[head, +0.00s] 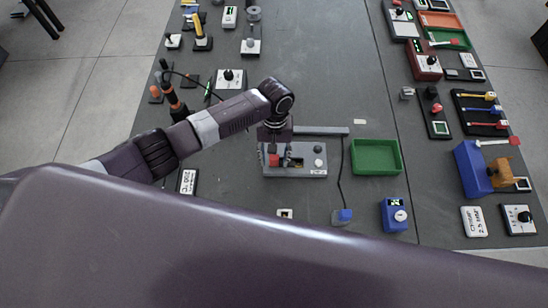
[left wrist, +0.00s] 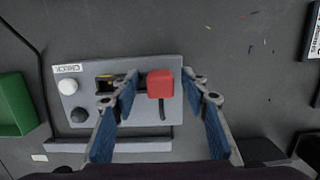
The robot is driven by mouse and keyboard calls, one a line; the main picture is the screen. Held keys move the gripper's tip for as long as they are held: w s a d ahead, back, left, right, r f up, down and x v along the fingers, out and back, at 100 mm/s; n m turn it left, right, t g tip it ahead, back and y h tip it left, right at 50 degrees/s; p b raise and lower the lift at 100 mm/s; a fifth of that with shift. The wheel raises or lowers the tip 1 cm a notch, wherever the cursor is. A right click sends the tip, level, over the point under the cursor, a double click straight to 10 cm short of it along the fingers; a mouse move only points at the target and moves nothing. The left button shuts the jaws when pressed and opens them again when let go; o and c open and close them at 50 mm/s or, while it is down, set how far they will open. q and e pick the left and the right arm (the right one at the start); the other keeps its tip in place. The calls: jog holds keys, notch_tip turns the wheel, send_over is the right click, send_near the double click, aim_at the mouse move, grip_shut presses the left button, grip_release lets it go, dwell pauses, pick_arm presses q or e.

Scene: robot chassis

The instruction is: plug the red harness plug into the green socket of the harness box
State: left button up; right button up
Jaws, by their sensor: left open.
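The grey harness box (head: 308,172) lies on the table near the middle of the head view; it also shows in the left wrist view (left wrist: 150,70). The red harness plug (left wrist: 160,84) is at its right part in the wrist view, with a short dark cable below it; in the head view the plug (head: 274,160) is at the box's left. My left gripper (left wrist: 161,76) is open above the box, one finger on each side of the plug, with visible gaps. A dark socket area with a yellow piece (left wrist: 106,84) lies beside the plug. I cannot make out a green socket clearly.
The box has a white button (left wrist: 68,86) and a black knob (left wrist: 79,116). A green tray (head: 377,172) and a blue device (head: 394,214) stand to its right. A blue connector (head: 342,215) on a cable lies in front. Several tools line both table sides.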

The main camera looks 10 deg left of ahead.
pick_arm(q)
notch_tip(320, 180, up, 12)
jog(key=w, duration=0.1)
jog(key=shift+w+a+f, duration=0.15)
jog(key=shift+w+f, duration=0.1)
jog(key=shift+w, duration=0.1)
jog(key=shift+s+f, duration=0.1)
dwell(0.3)
